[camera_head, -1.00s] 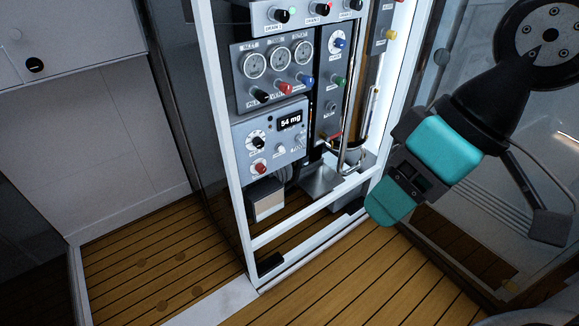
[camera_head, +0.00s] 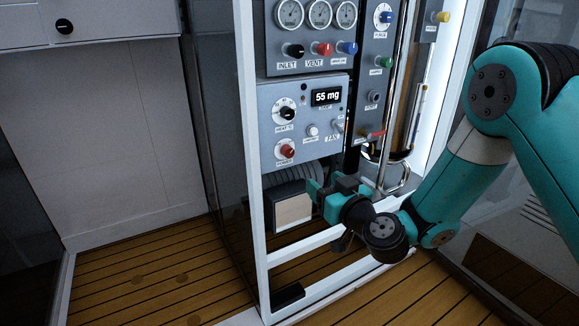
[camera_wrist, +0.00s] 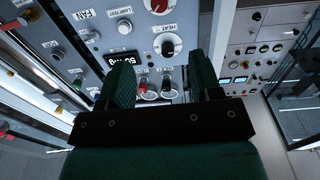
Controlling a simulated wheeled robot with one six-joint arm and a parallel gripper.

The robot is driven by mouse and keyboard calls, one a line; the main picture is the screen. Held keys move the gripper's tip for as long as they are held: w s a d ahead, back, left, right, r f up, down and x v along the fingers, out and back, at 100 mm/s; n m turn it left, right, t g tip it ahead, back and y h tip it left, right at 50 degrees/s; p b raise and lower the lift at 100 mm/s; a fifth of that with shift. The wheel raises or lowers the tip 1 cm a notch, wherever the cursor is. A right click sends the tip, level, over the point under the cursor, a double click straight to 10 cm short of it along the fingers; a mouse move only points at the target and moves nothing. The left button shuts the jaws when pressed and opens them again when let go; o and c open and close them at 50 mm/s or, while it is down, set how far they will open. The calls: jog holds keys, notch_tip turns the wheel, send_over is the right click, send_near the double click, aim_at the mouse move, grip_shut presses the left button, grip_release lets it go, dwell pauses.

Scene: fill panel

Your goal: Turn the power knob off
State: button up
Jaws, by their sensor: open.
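The power knob (camera_head: 286,151) is a red knob at the lower left of the grey control box in the head view. It also shows as a red knob at the top edge of the wrist view (camera_wrist: 158,5). My gripper (camera_head: 315,190) is below and slightly right of the knob, in front of the frame's lower part, apart from the panel. In the wrist view my gripper (camera_wrist: 160,62) has its two green fingers spread with nothing held between them. The knob lies beyond the fingertips there. Its pointer marking is too small to read.
A black heater knob (camera_head: 287,113), a small white knob (camera_head: 312,130) and a display reading 55 mg (camera_head: 326,97) share the box. A white frame post (camera_head: 249,150) stands left, and a white lower rail (camera_head: 330,243) crosses below. Floor at left is clear.

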jog(key=w+p, duration=0.1)
jog(key=p, duration=0.8)
send_near(290, 152)
jog(key=x, duration=0.9)
jog(key=shift+w+a+b, duration=0.3)
jog(key=shift+w, duration=0.15)
jog(key=c, duration=0.9)
